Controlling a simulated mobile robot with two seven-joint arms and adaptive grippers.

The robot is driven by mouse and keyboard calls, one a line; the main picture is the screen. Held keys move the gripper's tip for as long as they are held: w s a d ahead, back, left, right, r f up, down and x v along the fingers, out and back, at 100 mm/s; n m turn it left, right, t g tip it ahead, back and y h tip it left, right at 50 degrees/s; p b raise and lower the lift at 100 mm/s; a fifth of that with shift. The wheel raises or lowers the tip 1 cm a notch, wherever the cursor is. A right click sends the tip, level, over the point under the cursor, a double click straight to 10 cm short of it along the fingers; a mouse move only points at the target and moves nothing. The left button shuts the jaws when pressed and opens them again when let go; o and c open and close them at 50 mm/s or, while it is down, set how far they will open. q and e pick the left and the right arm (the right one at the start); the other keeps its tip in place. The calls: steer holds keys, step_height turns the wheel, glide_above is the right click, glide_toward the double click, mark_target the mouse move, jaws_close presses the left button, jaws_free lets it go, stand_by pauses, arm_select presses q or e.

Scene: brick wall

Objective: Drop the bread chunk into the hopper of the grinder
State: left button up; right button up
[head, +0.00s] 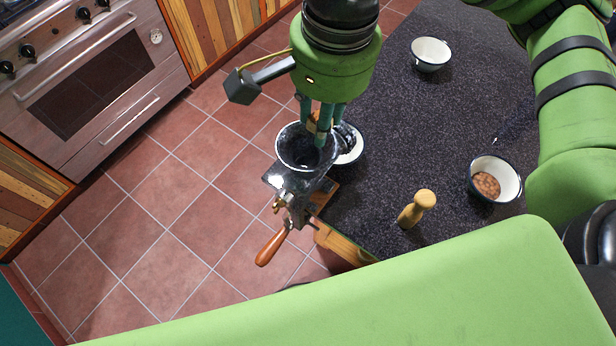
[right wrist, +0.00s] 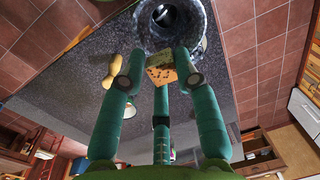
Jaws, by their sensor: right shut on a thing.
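The grinder is a metal hand grinder with a wooden crank handle (head: 272,246), clamped at the corner of the dark counter. Its round hopper (head: 279,150) opens upward and also shows at the top of the right wrist view (right wrist: 203,28). My right gripper (head: 322,122) points down over the hopper's far side. It is shut on the bread chunk (right wrist: 161,75), a tan piece with a darker crust. In the head view the bread (head: 312,119) is mostly hidden by the fingers. It is at the hopper's mouth; I cannot tell whether it touches the rim. My left gripper is out of view.
A white bowl (head: 357,147) stands right behind the hopper, partly hidden. Another white bowl (head: 431,54) stands farther back, and a bowl with brown contents (head: 494,178) at the right. The middle of the counter (head: 420,125) is clear.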

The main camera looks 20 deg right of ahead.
steer(key=o, duration=0.8)
steer(key=shift+s, duration=0.1)
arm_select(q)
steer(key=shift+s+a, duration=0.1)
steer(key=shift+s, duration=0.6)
arm_select(e)
step_height(320, 180, up, 12)
steer(key=shift+s+d, duration=0.3)
